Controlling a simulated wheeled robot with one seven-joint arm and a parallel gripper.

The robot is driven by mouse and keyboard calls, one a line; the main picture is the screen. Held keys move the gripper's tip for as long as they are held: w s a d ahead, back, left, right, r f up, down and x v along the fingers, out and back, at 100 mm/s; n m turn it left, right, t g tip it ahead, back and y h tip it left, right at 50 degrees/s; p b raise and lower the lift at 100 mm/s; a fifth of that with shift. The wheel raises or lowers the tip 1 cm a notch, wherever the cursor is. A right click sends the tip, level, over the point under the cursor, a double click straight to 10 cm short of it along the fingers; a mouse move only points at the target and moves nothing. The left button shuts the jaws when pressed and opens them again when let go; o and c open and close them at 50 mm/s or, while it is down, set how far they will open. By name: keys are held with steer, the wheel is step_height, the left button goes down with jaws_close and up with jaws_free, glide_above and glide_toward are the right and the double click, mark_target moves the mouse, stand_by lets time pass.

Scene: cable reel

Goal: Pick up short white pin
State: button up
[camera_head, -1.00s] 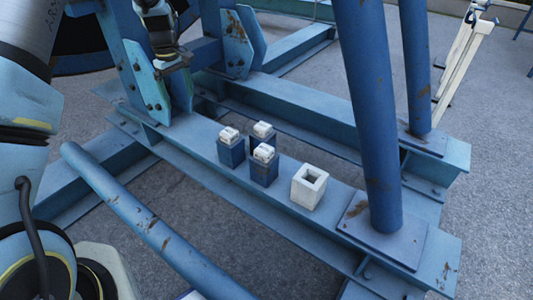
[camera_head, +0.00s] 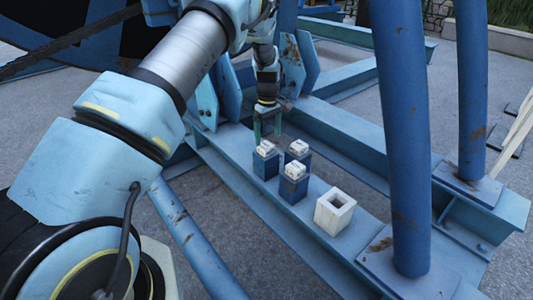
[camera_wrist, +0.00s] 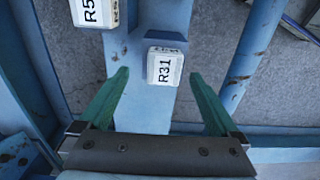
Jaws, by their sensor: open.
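Three white pins stand in blue square holders on the blue beam: a left one (camera_head: 265,149), a right rear one (camera_head: 299,147) and a front one (camera_head: 295,170). I cannot tell from their tops which is shorter. My gripper (camera_head: 267,137) points down just behind the left pin, with its green fingers apart and empty. In the wrist view, a white pin top marked R31 (camera_wrist: 165,68) lies just ahead of and between the open fingertips (camera_wrist: 159,74). Another pin top, marked R5 and partly cut off (camera_wrist: 94,12), is at the upper left.
An empty white square socket (camera_head: 333,212) stands on the beam (camera_head: 263,195) right of the holders. A thick blue post (camera_head: 398,140) rises farther right, and blue upright plates (camera_head: 291,66) stand behind my gripper. The beam is bare between socket and post.

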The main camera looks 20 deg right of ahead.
mark_target(267, 145)
steer(key=f, duration=0.4)
steer(key=shift+s+a+f+p, duration=0.2)
steer(key=shift+a+f+p, duration=0.1)
steer(key=shift+f, duration=0.05)
steer(key=shift+c, duration=0.2)
jaws_close()
stand_by(0.4)
